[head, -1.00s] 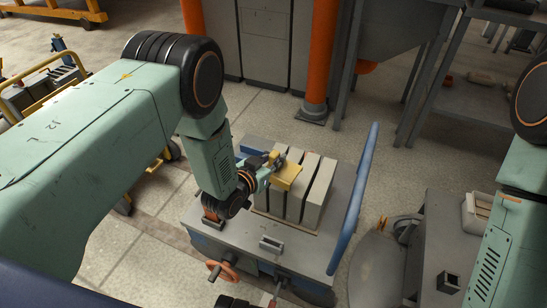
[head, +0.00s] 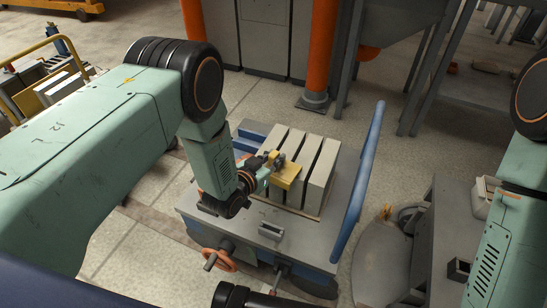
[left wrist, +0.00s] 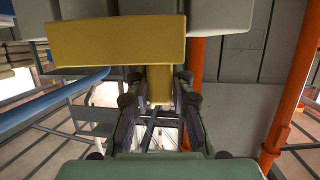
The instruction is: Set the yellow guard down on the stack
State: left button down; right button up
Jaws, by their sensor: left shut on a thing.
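The yellow guard (head: 288,176) is a bent yellow plate, seen over the near left part of the stack of pale grey panels (head: 321,179). The panels stand side by side with dark gaps between them on a wheeled cart (head: 338,237). My left gripper (head: 271,165) is shut on the guard from the left. In the left wrist view the guard (left wrist: 118,41) spans the upper middle, its narrow tab between the fingers (left wrist: 158,88). Pale panel surfaces show behind it. I cannot tell whether the guard touches the panels. My right gripper is out of view.
A blue rail (head: 363,185) runs along the cart's right side. An orange handwheel (head: 220,261) and a grey handle (head: 270,232) are at its front. A grey bench (head: 447,226) stands at right. An orange post (head: 315,50) stands behind, with bare floor between.

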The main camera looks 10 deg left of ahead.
pick_arm(q)
jog(key=shift+f+b, duration=0.45)
jog(key=shift+f, duration=0.2)
dwell(0.4)
jog(key=c, duration=1.1)
grip_release()
